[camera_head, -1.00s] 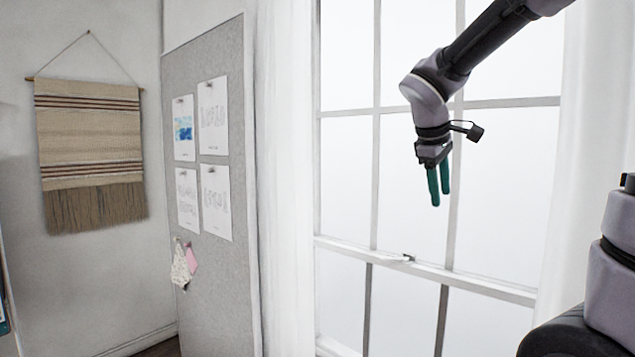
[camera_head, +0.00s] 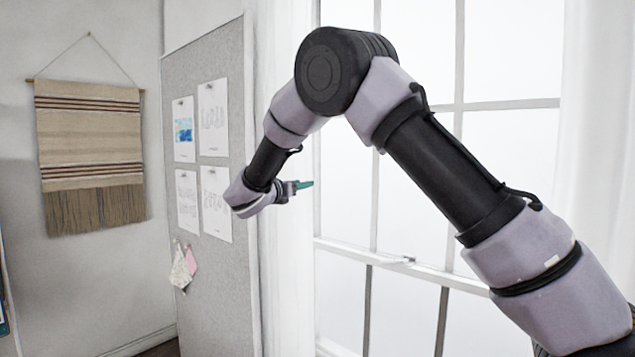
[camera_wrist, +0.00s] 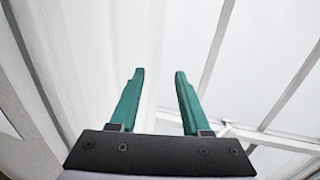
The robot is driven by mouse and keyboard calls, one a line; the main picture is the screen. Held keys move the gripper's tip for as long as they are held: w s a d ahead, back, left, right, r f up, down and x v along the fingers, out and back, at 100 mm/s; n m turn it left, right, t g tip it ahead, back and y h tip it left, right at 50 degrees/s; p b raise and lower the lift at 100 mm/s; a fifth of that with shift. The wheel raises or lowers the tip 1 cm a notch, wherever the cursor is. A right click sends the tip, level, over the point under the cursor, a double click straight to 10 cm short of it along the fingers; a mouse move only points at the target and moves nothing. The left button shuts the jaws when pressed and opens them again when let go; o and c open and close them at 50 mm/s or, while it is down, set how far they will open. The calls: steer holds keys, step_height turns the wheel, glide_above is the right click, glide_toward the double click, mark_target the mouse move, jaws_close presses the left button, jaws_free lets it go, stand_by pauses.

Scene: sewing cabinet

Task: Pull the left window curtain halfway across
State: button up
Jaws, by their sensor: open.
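The left curtain (camera_head: 287,285) is a white, softly folded panel. It hangs along the window's left side, beside the grey board. My gripper (camera_head: 306,185) is in front of the curtain, near its right edge, with its green fingers pointing right. In the wrist view, my gripper (camera_wrist: 160,75) is open, with its two green fingers apart. Pale curtain folds (camera_wrist: 95,45) fill the left side there, and the curtain's edge appears to run up between the fingers. I cannot tell whether either finger touches the cloth. My arm hides part of the curtain's upper length.
The window (camera_head: 418,262) has white bars and a latch on its middle rail. A right curtain (camera_head: 598,130) hangs at the far side. The grey pinboard (camera_head: 222,290) with papers stands close by my wrist on the left. A woven hanging (camera_head: 90,140) is on the left wall.

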steer(key=x, duration=1)
steer(key=shift+d, duration=0.1)
jaws_close()
stand_by(1.1)
